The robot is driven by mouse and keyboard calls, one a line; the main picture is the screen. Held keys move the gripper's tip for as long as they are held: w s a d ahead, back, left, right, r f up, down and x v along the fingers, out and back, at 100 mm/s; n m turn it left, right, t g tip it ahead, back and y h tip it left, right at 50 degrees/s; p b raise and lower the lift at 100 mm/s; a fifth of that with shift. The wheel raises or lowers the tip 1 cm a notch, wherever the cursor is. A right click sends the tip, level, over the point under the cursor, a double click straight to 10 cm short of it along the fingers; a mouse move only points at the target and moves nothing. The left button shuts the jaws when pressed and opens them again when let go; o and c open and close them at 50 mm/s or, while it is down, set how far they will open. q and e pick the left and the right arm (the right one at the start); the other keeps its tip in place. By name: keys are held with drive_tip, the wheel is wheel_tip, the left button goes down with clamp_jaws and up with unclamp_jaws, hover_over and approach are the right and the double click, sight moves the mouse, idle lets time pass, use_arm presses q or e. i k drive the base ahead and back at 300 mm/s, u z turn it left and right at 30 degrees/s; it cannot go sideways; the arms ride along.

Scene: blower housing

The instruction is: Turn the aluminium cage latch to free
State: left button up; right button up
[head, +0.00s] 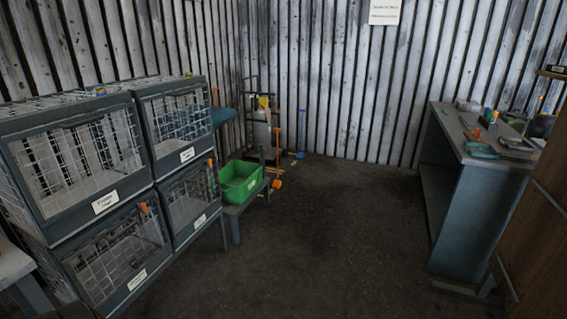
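A block of wire cages with dark grey frames stands at the left in the head view, two above and two below. Each has a white label; the print is small. The lower left cage (118,248) has the longest label word (137,280), which may read aluminium, but I cannot be sure. A small orange piece (144,207), perhaps its latch, shows near that cage's upper right corner; its turn position is too small to tell. A similar orange piece (210,163) shows on the lower right cage (192,200). Neither of my grippers is in view.
A green bin (240,182) sits on a low stand right of the cages. A workbench (470,150) with small items stands at the right, beside a brown wooden panel (535,230). Long-handled tools lean at the back wall. The dark floor (320,230) between is clear.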

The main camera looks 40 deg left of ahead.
sight(143, 207)
drive_tip(key=z, duration=0.05)
drive_tip(key=i, duration=2)
drive_tip(key=u, duration=1.05)
drive_tip(key=i, duration=1)
drive_tip(key=u, duration=1.4)
drive_tip(key=i, duration=0.5)
drive_tip(key=u, duration=0.4)
